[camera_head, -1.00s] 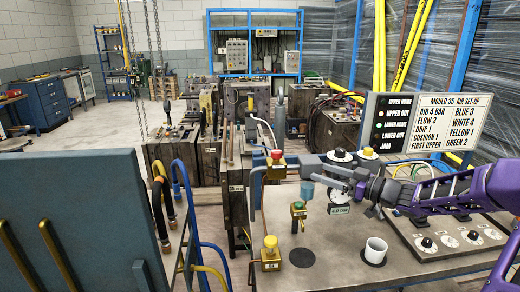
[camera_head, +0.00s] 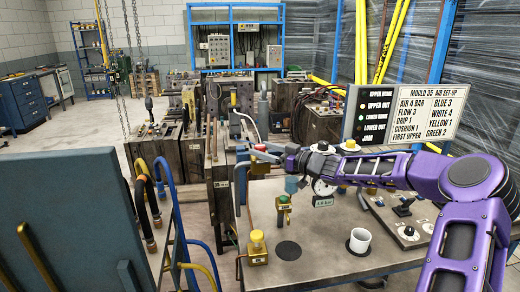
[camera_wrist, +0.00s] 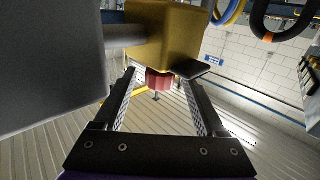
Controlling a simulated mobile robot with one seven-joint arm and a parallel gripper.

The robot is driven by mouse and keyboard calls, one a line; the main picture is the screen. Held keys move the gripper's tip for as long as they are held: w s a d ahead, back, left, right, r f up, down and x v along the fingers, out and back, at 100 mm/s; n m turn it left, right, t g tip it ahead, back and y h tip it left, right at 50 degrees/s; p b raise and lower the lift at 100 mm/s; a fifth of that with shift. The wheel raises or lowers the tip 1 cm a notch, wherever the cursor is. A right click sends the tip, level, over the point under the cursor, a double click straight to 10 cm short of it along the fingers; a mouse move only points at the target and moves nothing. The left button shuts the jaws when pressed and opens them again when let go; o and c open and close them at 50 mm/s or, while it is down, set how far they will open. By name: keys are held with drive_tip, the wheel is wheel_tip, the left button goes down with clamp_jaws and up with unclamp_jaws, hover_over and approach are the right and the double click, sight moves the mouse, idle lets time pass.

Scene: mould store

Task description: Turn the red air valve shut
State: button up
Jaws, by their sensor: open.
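The red air valve has a red knob (camera_wrist: 158,79) on a brass-coloured body (camera_wrist: 165,35). In the head view my gripper (camera_head: 262,153) is at the valve on the bench's back left and covers most of it; only a little red shows. In the wrist view the open jaws (camera_wrist: 158,88) point at the knob, which sits between the fingertips with a visible gap on each side. No contact with the knob can be made out.
A green-knobbed valve (camera_head: 283,203) and a yellow-knobbed valve (camera_head: 257,242) stand nearby on the bench (camera_head: 320,258). A blue-grey panel (camera_head: 80,225) stands left.

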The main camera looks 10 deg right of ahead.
drive_tip(key=shift+x, duration=0.85)
clamp_jaws()
